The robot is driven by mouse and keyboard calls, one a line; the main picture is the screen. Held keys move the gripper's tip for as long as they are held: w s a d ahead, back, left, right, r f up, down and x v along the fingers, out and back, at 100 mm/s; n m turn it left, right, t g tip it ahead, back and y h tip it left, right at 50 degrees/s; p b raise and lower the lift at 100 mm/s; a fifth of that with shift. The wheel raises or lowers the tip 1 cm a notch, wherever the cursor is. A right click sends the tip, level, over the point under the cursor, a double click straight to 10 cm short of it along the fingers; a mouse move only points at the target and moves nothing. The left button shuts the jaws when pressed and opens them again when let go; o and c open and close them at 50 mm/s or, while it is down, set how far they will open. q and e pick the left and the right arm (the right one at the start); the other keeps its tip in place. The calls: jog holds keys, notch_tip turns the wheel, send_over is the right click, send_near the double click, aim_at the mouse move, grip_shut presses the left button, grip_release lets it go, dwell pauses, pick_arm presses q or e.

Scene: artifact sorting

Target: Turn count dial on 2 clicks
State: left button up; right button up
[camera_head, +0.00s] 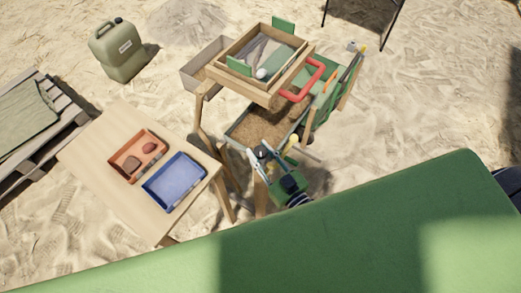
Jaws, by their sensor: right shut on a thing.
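My right gripper (271,156) is at the near end of the wooden sieve stand, beside its lower bin. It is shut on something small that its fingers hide. A pale, cream-coloured knob-like part (292,142) shows right beside the fingers. I cannot tell whether this is the count dial or whether the gripper touches it. No dial marks can be read at this size. My left gripper is not in view.
The stand carries a sieve tray (236,51) with a red handle (317,82) above a sand-filled bin (232,132). A wooden table (100,143) at left holds an orange tray (115,162) and a blue tray (151,194). A green jerrycan (117,57) stands behind.

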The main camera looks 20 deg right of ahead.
jog(key=shift+m+t+h, duration=0.3)
jog(key=shift+m+h, duration=0.8)
jog(key=shift+h, duration=0.6)
jog(key=o, duration=1.1)
jog(key=shift+s, duration=0.1)
jog(key=s, duration=1.1)
jog(key=shift+s+d, duration=0.35)
jog(key=shift+s, duration=0.05)
